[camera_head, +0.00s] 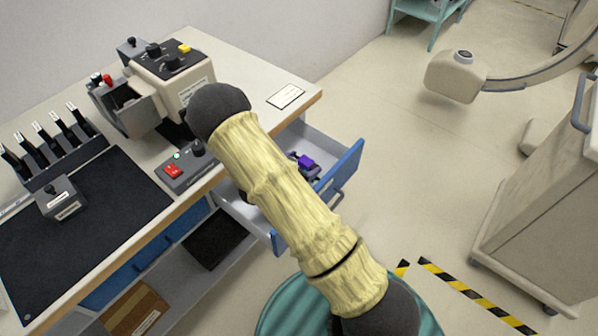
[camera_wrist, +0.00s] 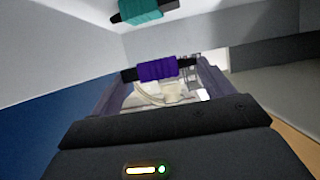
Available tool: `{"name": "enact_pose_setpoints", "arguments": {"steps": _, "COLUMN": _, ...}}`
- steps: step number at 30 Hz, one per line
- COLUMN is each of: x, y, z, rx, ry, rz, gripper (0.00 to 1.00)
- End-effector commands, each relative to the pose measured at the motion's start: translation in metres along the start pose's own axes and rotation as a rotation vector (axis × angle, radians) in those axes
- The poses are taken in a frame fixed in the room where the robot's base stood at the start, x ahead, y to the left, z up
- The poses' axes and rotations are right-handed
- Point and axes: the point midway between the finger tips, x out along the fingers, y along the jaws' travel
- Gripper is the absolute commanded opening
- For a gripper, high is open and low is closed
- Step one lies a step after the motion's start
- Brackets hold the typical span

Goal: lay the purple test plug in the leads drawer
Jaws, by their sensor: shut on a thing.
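The purple test plug (camera_wrist: 158,69) is gripped crosswise between the two fingertips of my gripper (camera_wrist: 160,72) in the wrist view. Purple also shows in the head view (camera_head: 306,161), inside the outline of the open drawer. The drawer (camera_head: 343,168) has a blue front and pale grey inside and is pulled out from the bench; my arm covers its middle. A teal plug with black ends (camera_wrist: 138,10) lies in the drawer at the top of the wrist view. Whether the purple plug touches the drawer floor cannot be told.
Below is an open shelf (camera_head: 185,285). A beige cart (camera_head: 545,190) stands right, with clear floor between.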

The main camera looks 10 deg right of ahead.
Motion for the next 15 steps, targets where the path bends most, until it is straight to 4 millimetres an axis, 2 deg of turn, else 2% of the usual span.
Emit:
{"name": "enact_pose_setpoints", "arguments": {"steps": 10, "x": 0.004, "y": 0.001, "z": 0.002, "rx": 0.003, "ry": 0.001, "rz": 0.004, "gripper": 0.58}}
{"name": "enact_pose_setpoints", "arguments": {"steps": 15, "x": 0.011, "y": 0.003, "z": 0.018, "rx": 0.001, "ry": 0.0, "rz": 0.007, "gripper": 0.58}}
